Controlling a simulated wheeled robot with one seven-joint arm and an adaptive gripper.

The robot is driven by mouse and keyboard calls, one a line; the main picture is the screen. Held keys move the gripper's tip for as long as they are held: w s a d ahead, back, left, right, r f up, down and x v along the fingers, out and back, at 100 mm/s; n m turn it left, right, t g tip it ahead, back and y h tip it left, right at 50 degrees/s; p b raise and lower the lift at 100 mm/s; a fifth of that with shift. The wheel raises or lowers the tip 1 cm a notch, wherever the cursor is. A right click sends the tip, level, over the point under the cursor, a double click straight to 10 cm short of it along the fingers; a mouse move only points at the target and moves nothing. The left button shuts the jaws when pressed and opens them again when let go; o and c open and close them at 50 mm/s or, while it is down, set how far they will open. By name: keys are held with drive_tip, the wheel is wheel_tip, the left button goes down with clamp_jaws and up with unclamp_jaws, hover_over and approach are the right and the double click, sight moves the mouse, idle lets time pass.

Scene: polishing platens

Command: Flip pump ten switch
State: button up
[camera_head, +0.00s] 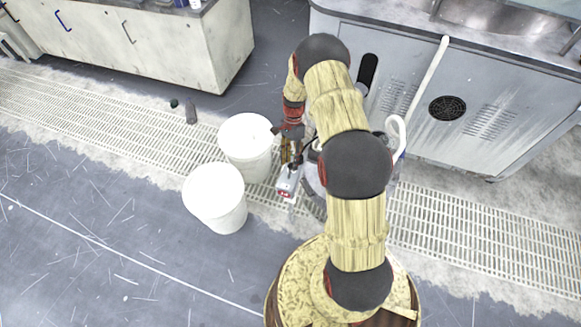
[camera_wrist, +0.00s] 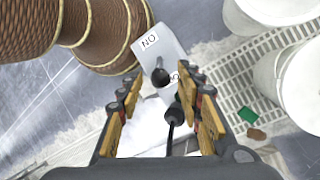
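A pale grey switch box (camera_wrist: 178,48) stands below my gripper in the wrist view. A label reading "ON" (camera_wrist: 149,41) appears upside down on its face. A black ball-tipped toggle (camera_wrist: 160,76) sticks up from it, and another label beside the toggle is partly hidden by a finger. My gripper (camera_wrist: 158,84) is open, with one finger on each side of the toggle; I cannot tell whether either touches it. In the head view the box (camera_head: 288,182), with a red mark, is just below my gripper (camera_head: 292,163). Which pump the box belongs to cannot be read.
Two white buckets (camera_head: 246,136) (camera_head: 214,198) stand to the left of the box. A pale floor grating (camera_head: 450,222) runs across the floor. Grey cabinets (camera_head: 400,90) with a sink are behind. A black cable-like part (camera_wrist: 173,128) lies between the fingers. Open floor is at left.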

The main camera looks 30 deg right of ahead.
drive_tip(key=v, duration=0.8)
drive_tip(key=shift+r, duration=0.15)
drive_tip(key=s+a+r+n+t+h, duration=0.1)
drive_tip(key=s+a+r+n+t, duration=0.2)
drive_tip(key=r, duration=1)
drive_tip(key=s+a+r+n+t+h, duration=0.1)
drive_tip(key=s+a+r+n+t, duration=0.2)
drive_tip(key=s+a+r+n, duration=0.5)
drive_tip(key=s+a+r+n+t+h, duration=0.1)
drive_tip(key=s+a+r+n+t, duration=0.2)
drive_tip(key=s+r, duration=1)
drive_tip(key=a+r+n, duration=0.2)
drive_tip(key=a+r, duration=0.2)
drive_tip(key=r, duration=0.1)
drive_tip(key=shift+s+a+r+n, duration=0.15)
drive_tip(key=shift+s+n, duration=0.25)
